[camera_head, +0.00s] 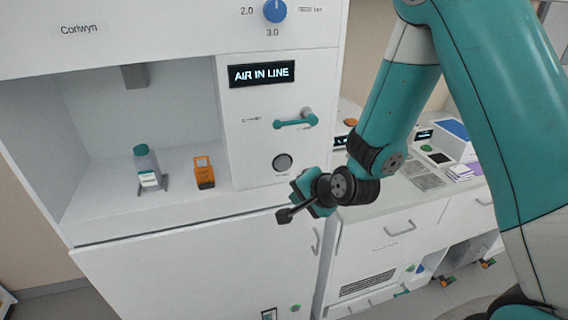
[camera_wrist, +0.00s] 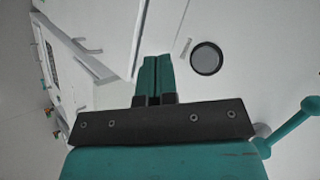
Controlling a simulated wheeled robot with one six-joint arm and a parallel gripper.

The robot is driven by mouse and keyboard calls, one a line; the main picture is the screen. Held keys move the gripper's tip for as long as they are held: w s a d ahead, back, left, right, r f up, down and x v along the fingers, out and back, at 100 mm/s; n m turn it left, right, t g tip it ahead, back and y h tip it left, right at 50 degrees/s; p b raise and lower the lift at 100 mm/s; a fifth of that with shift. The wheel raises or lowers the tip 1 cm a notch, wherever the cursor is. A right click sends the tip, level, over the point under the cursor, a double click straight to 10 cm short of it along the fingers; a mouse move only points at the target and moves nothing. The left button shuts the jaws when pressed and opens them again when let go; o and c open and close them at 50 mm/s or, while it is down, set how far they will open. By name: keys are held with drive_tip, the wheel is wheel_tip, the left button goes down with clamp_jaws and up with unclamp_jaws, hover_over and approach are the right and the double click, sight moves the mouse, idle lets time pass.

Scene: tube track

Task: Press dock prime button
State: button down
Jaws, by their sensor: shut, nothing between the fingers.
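In the wrist view my gripper's teal fingers (camera_wrist: 154,68) are together and empty, left of the disc. Contact with the panel cannot be told.
A display (camera_head: 262,74) reads "AIR IN LINE" above the lever. A blue knob (camera_head: 274,11) is higher up. A bottle (camera_head: 147,167) and an orange item (camera_head: 203,172) stand in the open bay. A small green button (camera_head: 295,308) is low on the cabinet. A counter with drawers (camera_head: 400,228) stands right.

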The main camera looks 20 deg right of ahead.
drive_tip(key=shift+w+p, duration=0.55)
drive_tip(key=shift+w, duration=3.8)
drive_tip(key=shift+w, duration=0.45)
drive_tip(key=shift+w, duration=0.45)
drive_tip(key=shift+s+b, duration=0.35)
drive_tip(key=shift+s, duration=0.55)
drive_tip(key=shift+s+b, duration=0.4)
drive_tip(key=shift+s, duration=2.1)
